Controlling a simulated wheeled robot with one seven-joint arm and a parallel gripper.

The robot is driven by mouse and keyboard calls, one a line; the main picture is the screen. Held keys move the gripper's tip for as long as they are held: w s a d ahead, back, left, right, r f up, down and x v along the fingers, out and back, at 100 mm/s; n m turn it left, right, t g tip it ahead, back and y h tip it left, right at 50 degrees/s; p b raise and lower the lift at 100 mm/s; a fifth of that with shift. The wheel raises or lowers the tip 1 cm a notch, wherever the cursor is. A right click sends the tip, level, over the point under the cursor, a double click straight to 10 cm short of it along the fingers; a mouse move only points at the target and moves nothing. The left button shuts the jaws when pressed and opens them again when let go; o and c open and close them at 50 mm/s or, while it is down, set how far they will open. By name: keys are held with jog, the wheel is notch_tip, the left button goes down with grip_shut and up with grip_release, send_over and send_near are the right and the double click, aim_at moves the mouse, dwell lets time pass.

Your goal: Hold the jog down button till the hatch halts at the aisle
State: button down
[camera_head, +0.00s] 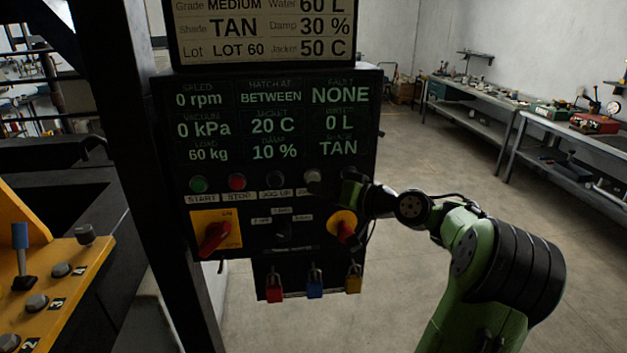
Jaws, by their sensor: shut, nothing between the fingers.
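The black control panel (180,150) stands ahead, with a display whose hatch field reads BETWEEN. A row below it has a green START button (198,185), a red STOP button (237,182), a dark button (276,179) labelled JOG UP and a pale grey button (312,175) at the right. The label under the pale button is hidden by my gripper, so I cannot read it as jog down. My gripper (322,188) is shut, dark against the panel, just below and right of the pale button. Contact cannot be told. The hatch itself is not identifiable here.
A red rotary handle (215,238) and a red-yellow knob (342,225) sit below the buttons, the knob close under my wrist. Red, blue and yellow padlocks (315,288) hang beneath. A yellow lever console (60,285) is at left. Open floor and workbenches lie right.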

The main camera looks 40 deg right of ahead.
dwell(0.5)
jog(key=shift+w+d, duration=0.25)
jog(key=shift+w, duration=0.15)
jog(key=shift+w+d+p, duration=0.25)
jog(key=shift+w+p, duration=0.05)
jog(key=shift+p, duration=0.15)
dwell(0.5)
dwell(3.2)
jog(key=shift+s+a+b, duration=0.5)
jog(key=shift+s, duration=0.2)
jog(key=shift+s+a+b, duration=0.5)
jog(key=shift+s+a, duration=0.2)
jog(key=shift+s, duration=0.35)
jog(key=shift+s+a+b, duration=0.5)
jog(key=shift+s+a, duration=0.2)
jog(key=shift+s, duration=0.3)
